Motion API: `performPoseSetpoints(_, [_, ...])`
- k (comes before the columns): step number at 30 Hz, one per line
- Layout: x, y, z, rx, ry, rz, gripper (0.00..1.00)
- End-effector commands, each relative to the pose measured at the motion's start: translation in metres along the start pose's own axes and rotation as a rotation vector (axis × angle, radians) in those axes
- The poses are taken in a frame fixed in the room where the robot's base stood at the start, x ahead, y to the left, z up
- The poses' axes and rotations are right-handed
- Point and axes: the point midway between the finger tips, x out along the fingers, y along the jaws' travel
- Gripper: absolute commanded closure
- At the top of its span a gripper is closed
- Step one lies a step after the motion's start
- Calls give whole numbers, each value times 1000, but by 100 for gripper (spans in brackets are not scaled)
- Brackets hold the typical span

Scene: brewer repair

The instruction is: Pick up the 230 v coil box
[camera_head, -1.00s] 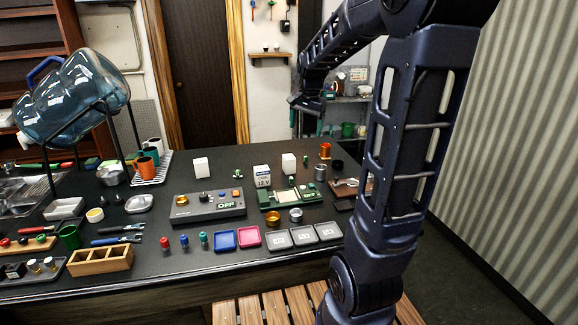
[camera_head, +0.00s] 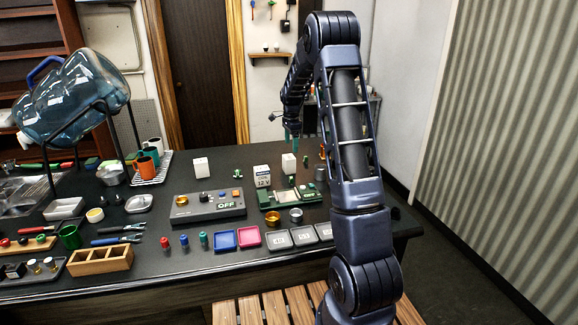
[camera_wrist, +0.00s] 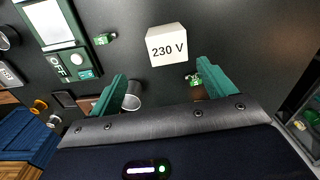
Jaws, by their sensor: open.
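The 230 V coil box (camera_wrist: 168,46) is a white box with black "230 V" lettering in the wrist view, lying ahead of and between my fingers. In the head view a plain white box (camera_head: 289,164) stands just below my gripper (camera_head: 291,143), and it appears to be the same box, its label not visible from there. My gripper (camera_wrist: 160,90) is open with two teal fingers and nothing between them. A gap shows between the fingertips and the box in the wrist view.
Another white box (camera_head: 201,167) and a 12 V coil box (camera_head: 262,176) stand to the left. A green device with an OFF display (camera_head: 289,195) is in front. A metal cup (camera_wrist: 132,96) lies near my left finger, and a small green part (camera_wrist: 193,79) near the right.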

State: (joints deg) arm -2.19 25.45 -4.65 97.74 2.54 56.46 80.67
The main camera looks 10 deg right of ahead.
Motion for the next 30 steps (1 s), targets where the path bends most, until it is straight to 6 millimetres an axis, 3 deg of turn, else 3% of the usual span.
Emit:
performPoseSetpoints(8, [19,-9,-1,35,1,9,18])
performPoseSetpoints(16, [56,-8,-1,33,1,11,18])
performPoseSetpoints(25, [76,-10,1,32,1,9,18])
performPoseSetpoints(30, [98,-14,5,31,0,11,18])
